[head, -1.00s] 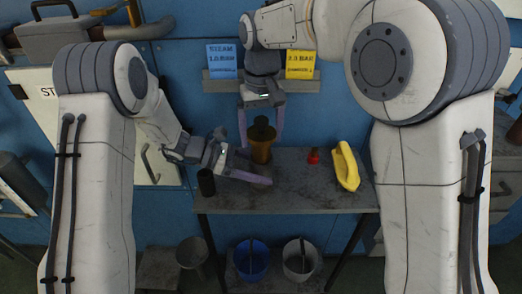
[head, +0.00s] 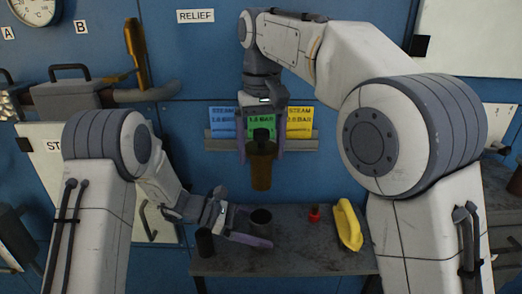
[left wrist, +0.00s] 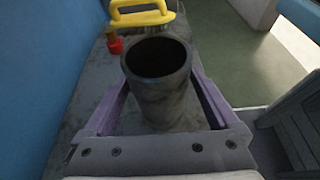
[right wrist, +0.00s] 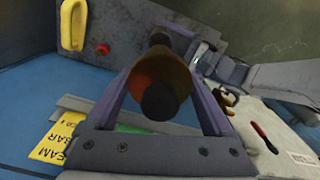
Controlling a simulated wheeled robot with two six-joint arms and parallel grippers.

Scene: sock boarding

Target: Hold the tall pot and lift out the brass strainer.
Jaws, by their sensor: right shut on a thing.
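The brass strainer (head: 261,172), a brown cup shape with a dark knob, hangs upright in my right gripper (head: 262,148). Its bottom is clear above the tall pot. In the right wrist view the strainer (right wrist: 172,68) sits between the two fingers, its dark knob toward the camera. The tall pot (head: 260,218), a dark grey cylinder, stands upright on the bench. My left gripper (head: 250,228) is low beside it, with a finger on each side.
A red-based object (head: 314,214) and a yellow handled object (head: 348,226) stand to the right. Blue (head: 222,118), green (head: 262,123) and yellow (head: 300,118) cards stand on a wall ledge behind the strainer.

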